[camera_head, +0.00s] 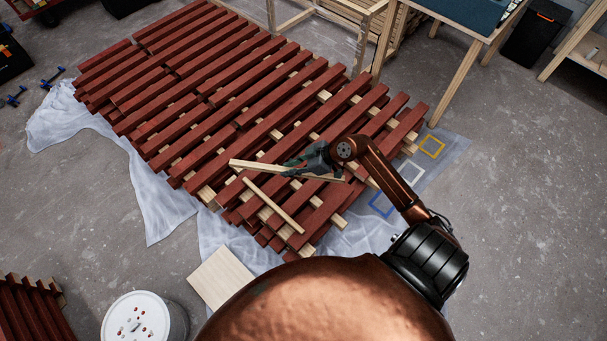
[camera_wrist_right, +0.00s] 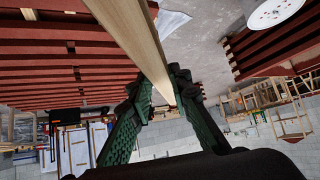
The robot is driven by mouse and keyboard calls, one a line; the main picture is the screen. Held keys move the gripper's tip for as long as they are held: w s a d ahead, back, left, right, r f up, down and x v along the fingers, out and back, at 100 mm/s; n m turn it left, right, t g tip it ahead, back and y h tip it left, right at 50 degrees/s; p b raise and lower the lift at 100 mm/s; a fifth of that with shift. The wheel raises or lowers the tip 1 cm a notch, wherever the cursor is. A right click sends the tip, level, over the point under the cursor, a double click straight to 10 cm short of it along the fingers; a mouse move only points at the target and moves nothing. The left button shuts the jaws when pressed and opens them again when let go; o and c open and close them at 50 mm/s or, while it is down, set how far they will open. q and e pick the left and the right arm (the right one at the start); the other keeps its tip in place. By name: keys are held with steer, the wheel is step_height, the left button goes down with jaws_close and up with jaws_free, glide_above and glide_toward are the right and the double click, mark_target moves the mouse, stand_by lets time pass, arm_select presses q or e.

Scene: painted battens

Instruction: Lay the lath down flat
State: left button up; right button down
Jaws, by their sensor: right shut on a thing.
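A pale wooden lath (camera_head: 258,165) is in my right gripper (camera_head: 297,165), over the front part of the red battens. It runs roughly left to right in the head view, with parts sticking out on both sides of the gripper. In the right wrist view, the lath (camera_wrist_right: 134,30) passes between the two dark green fingers of the gripper (camera_wrist_right: 163,88). I cannot tell whether the lath touches the battens below. My left gripper is not in view.
Rows of red battens (camera_head: 190,80) rest on pale bearers over white sheeting (camera_head: 160,200). A second pale strip (camera_head: 273,206) lies across the battens near the front. A white bucket (camera_head: 145,318) and a pale board (camera_head: 222,278) are at the lower left. A wooden-legged table (camera_head: 455,80) stands at upper right.

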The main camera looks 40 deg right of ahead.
steer(key=w+d+f+m+t+h+b, duration=0.15)
steer(key=d+f+m+h+b, duration=0.75)
steer(key=d+f, duration=1.85)
arm_select(q)
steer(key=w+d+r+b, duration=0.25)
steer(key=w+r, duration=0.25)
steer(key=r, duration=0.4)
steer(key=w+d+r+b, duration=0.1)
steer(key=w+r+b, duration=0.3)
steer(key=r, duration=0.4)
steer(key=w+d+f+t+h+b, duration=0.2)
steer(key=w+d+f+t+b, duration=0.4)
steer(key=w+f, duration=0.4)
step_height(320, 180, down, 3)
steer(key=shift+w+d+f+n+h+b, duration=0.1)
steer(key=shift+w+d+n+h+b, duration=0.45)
steer(key=shift+b, duration=0.65)
arm_select(e)
steer(key=w+a+f+n+y, duration=0.2)
steer(key=w+a+f+y, duration=0.2)
steer(key=w+a+f, duration=0.3)
steer(key=x, duration=0.5)
steer(key=shift+s+f, duration=0.15)
steer(key=shift+f, duration=0.3)
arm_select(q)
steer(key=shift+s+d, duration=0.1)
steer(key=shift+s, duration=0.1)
arm_select(e)
steer(key=shift+d+t, duration=0.1)
steer(key=shift+t, duration=0.15)
